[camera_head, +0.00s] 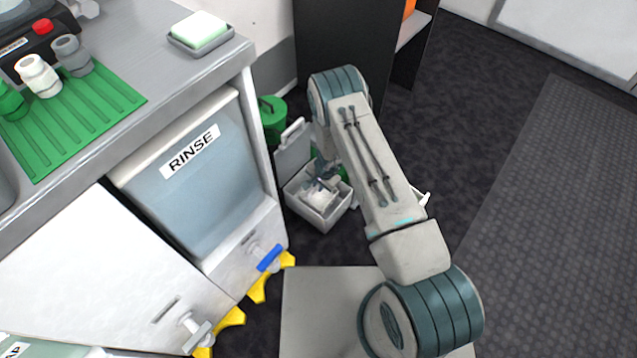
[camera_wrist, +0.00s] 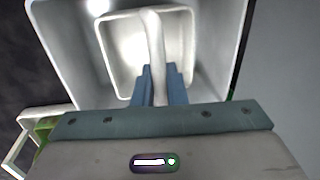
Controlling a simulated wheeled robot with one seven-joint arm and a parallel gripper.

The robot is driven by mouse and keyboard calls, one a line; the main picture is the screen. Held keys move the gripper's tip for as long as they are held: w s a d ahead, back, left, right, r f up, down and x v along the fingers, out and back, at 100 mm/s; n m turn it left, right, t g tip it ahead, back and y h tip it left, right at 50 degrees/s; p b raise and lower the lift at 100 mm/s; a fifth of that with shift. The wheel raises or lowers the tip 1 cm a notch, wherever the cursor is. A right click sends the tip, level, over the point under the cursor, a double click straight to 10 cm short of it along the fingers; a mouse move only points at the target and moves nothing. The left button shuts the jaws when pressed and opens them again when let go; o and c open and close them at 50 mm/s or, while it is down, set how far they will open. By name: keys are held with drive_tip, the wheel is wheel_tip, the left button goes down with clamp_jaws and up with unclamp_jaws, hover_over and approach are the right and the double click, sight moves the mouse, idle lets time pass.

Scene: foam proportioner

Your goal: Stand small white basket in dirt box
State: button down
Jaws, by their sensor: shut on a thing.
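The small white basket (camera_wrist: 113,50) has an arched handle (camera_wrist: 153,40). In the wrist view my gripper (camera_wrist: 161,84) is shut on that handle, with one finger on each side. The basket is inside the walls of a larger pale open box (camera_wrist: 62,42), which I take for the dirt box. In the head view the basket (camera_head: 318,198) shows inside this box (camera_head: 337,216) on the dark floor, with my gripper (camera_head: 325,178) above it. I cannot tell whether the basket touches the box's bottom.
The box's raised lid (camera_head: 293,152) stands at its back left. A green container (camera_head: 272,112) is behind it. The counter cabinet with the RINSE panel (camera_head: 195,175) is close on the left, with yellow feet (camera_head: 258,288). Open floor (camera_head: 470,150) lies to the right.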

sight(317, 195)
drive_tip(key=shift+f+b, duration=0.6)
drive_tip(key=shift+f, duration=0.85)
drive_tip(key=shift+s+a+b, duration=0.1)
drive_tip(key=shift+b, duration=0.5)
drive_tip(key=shift+f+b, duration=0.6)
drive_tip(key=shift+b, duration=0.05)
idle(0.4)
drive_tip(key=c, duration=1.7)
unclamp_jaws()
drive_tip(key=shift+c, duration=0.2)
drive_tip(key=shift+r, duration=0.15)
wheel_tip(317, 195, up, 11)
drive_tip(key=s+d+p, duration=0.1)
drive_tip(key=p, duration=0.3)
drive_tip(key=shift+d+f, duration=0.2)
drive_tip(key=shift+d, duration=0.2)
drive_tip(key=shift+s, duration=0.1)
